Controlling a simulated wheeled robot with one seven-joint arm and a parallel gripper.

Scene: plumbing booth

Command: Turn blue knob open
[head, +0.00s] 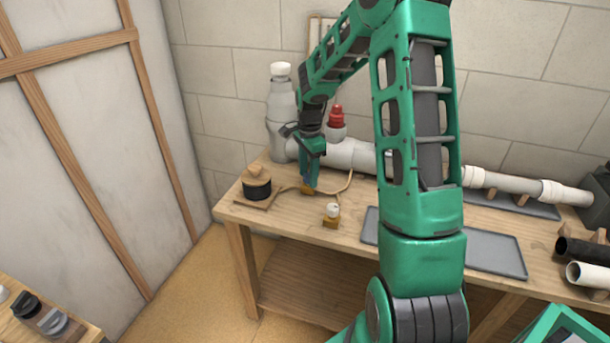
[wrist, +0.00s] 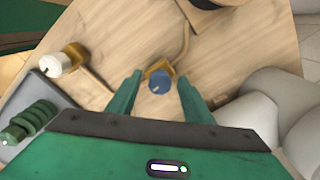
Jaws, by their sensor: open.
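The blue knob (wrist: 159,82) sits on a brass valve body (wrist: 159,68) on the bench, joined to a thin bent pipe. In the wrist view it lies between the two fingers of my open gripper (wrist: 158,88), with a gap on each side. In the head view my gripper (head: 310,178) points down over the brass valve (head: 307,189), and the blue knob is mostly hidden by the fingers. I cannot tell whether either finger touches the knob.
A white-knobbed brass valve (head: 332,215) stands to the right, also seen in the wrist view (wrist: 55,65). A black pot with a wooden lid (head: 257,184) stands left. White pipes with a red knob (head: 336,116) run behind. A grey tray (head: 490,254) lies right.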

